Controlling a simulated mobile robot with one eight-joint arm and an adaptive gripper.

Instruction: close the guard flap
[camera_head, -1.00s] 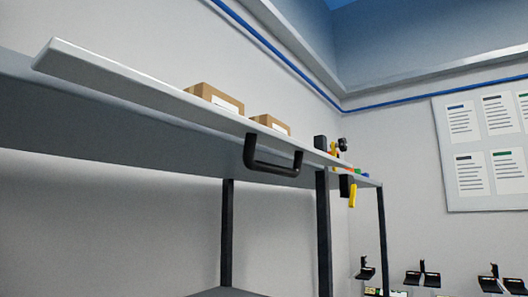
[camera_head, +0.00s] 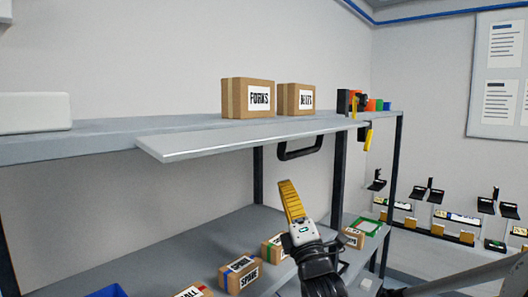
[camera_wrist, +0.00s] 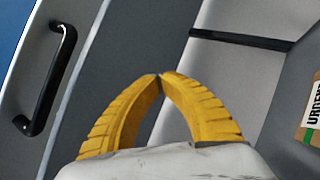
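The guard flap (camera_head: 215,142) is a long light-grey panel. It sticks out near-level from the front of the upper shelf in the head view, so it looks open. Its black bar handle (camera_head: 300,150) hangs under the front edge toward the right end; the handle also shows at the left of the wrist view (camera_wrist: 46,80). My gripper (camera_head: 286,183) has yellow ribbed fingers and is below the handle in the head picture, apart from it. In the wrist view its fingertips (camera_wrist: 159,76) meet with nothing visible between them.
Boxes marked FORKS (camera_head: 248,98) and another box (camera_head: 295,99) stand on the upper shelf (camera_head: 110,137). Small coloured items sit at its right end. Several cartons, including one marked SPINE (camera_head: 239,274), lie on the lower shelf (camera_head: 225,236). Dark posts (camera_head: 338,180) carry the shelves.

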